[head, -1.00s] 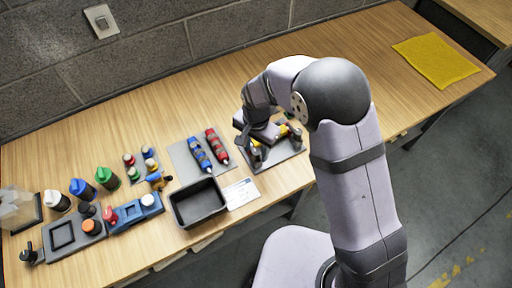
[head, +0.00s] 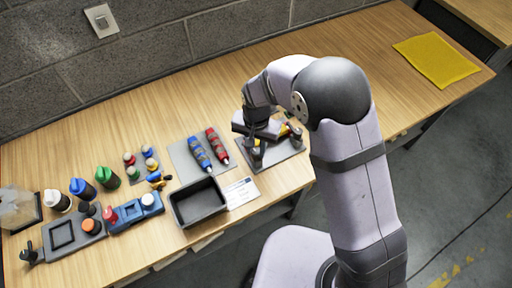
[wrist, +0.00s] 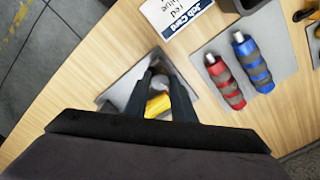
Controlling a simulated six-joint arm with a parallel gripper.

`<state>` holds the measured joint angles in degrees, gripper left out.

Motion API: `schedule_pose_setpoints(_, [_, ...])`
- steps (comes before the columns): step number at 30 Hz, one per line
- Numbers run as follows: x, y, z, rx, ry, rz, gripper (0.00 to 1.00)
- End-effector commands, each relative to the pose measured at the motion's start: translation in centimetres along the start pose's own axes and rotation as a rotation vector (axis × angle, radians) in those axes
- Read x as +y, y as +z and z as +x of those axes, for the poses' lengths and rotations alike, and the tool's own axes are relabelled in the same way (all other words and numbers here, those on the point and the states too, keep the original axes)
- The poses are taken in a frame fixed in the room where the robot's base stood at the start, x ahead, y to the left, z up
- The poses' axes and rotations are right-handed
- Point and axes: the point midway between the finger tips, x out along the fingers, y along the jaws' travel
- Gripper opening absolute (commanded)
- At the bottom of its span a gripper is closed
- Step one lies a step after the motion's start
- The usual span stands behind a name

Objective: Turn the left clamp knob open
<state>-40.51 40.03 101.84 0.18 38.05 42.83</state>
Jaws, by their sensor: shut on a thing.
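The clamp fixture has a grey base plate (head: 285,153) on the table, right of the two screwdriver-like tools in the head view. The plate also shows in the wrist view (wrist: 113,92). A yellow part (wrist: 158,104) lies on it between my fingers in that view. My gripper (head: 257,150) is down at the left side of the fixture, shut on the left clamp knob, which my fingers mostly hide. In the wrist view my gripper (wrist: 158,78) has its dark fingers either side of the fixture's middle. A dark post, seemingly the right knob (head: 297,137), stands free on the right.
A blue tool (head: 199,154) and a red tool (head: 217,146) lie on a grey mat to the left. A black tray (head: 198,203) and a white job card (head: 241,192) are in front. The table right of my arm is clear up to a yellow cloth (head: 436,60).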

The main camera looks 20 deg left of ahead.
Motion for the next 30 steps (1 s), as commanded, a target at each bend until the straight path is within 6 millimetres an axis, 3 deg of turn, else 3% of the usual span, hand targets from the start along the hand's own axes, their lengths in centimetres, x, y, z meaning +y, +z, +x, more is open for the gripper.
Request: schedule_pose_setpoints(30, [-0.1,-0.06,-0.11,-0.001,-0.001,-0.96,0.01])
